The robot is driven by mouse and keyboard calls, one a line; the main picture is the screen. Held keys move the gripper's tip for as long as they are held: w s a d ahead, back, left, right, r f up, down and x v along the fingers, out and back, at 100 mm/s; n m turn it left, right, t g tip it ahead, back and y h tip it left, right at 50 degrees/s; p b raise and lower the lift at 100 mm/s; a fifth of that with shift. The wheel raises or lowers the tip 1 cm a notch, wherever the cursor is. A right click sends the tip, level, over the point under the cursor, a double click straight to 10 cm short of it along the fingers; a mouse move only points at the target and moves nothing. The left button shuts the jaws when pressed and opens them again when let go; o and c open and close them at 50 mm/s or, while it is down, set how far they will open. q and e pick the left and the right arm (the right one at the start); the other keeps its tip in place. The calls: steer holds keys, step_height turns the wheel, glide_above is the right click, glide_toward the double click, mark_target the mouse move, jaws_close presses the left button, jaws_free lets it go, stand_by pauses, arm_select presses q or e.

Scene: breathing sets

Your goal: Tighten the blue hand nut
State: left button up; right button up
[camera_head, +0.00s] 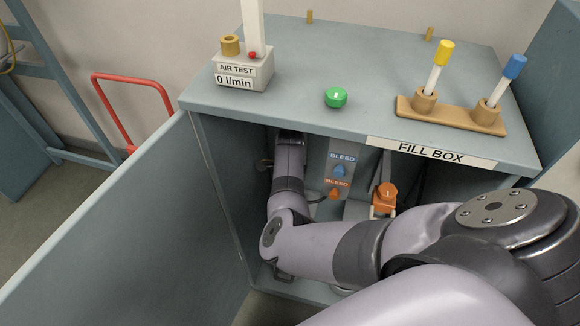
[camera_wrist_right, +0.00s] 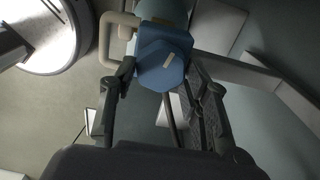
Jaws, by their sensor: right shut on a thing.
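The blue hand nut (camera_wrist_right: 163,58) is in the right wrist view, a faceted blue piece with a small pale mark on its face. It sits at the end of a pale blue-grey body, with a cream handle (camera_wrist_right: 108,38) beside it. My right gripper (camera_wrist_right: 160,78) is shut on the nut, one finger on each side. In the head view my right arm reaches into the open fill box (camera_head: 230,112), and the box top hides the gripper and the nut. My left gripper is not in view.
Inside the box are a blue bleed knob (camera_head: 339,171), an orange bleed knob (camera_head: 334,194) and an orange-topped fitting (camera_head: 385,195). The open door (camera_head: 150,230) stands at the left. On top are a green button (camera_head: 336,97) and an air test unit (camera_head: 243,72).

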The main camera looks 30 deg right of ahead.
steer(key=o, duration=1.2)
steer(key=shift+c, duration=0.2)
